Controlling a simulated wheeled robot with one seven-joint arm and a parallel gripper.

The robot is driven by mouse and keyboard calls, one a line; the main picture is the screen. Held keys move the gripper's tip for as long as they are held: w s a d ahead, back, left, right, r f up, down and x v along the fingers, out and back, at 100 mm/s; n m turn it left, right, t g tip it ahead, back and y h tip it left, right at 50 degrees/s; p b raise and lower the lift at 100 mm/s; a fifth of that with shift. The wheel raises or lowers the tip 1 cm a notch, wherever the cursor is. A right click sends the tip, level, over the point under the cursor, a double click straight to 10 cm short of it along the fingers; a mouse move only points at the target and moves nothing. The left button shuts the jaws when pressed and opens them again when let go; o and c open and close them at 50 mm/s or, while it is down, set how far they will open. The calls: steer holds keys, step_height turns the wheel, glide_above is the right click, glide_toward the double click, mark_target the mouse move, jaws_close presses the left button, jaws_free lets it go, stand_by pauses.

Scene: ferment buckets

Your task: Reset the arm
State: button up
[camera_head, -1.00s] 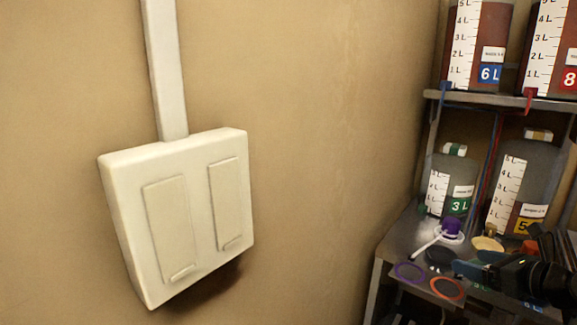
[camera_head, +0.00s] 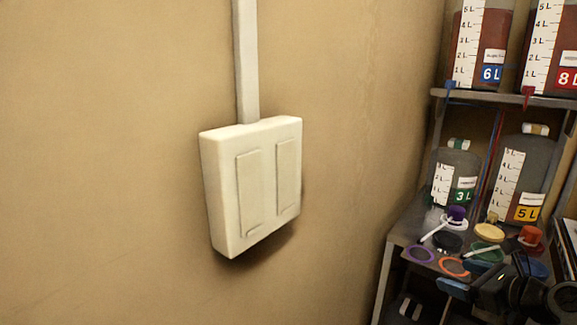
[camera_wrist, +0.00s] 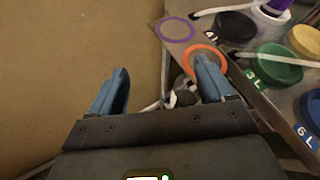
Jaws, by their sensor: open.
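My gripper (camera_wrist: 158,90) shows in the wrist view with its two blue fingers spread apart and nothing between them. Its right finger overlaps the orange ring (camera_wrist: 204,60) on the shelf edge in that view. In the head view my dark wrist and a blue finger (camera_head: 453,286) are at the lower right, in front of the metal shelf (camera_head: 408,226). The rest of my arm runs out of the frame there.
The shelf holds a purple ring (camera_head: 418,254), an orange ring (camera_head: 455,266), several coloured lids, and 3 L (camera_head: 456,176) and 5 L (camera_head: 520,172) buckets. Larger buckets (camera_head: 480,45) stand above. A white switch box (camera_head: 252,186) is on the bare wall at left.

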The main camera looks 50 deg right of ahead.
steer(key=w+a+f+n, duration=0.1)
steer(key=a+f+n, duration=0.3)
steer(key=a+n, duration=0.6)
steer(key=a+f+n, duration=0.4)
steer(key=a+n, duration=0.4)
steer(key=a, duration=0.5)
steer(key=s+a+r+n+t+y, duration=0.1)
steer(key=s+a+r+n+y, duration=0.1)
steer(key=s+a+r+n, duration=0.3)
steer(key=s+a+r+n+t+y, duration=0.2)
steer(key=s+a+r+n+y, duration=0.1)
steer(key=a+n, duration=1)
step_height(320, 180, up, 3)
steer(key=s+n, duration=0.1)
steer(key=n, duration=0.2)
steer(key=shift+s+y, duration=0.3)
steer(key=shift+s, duration=0.05)
steer(key=shift+f, duration=0.15)
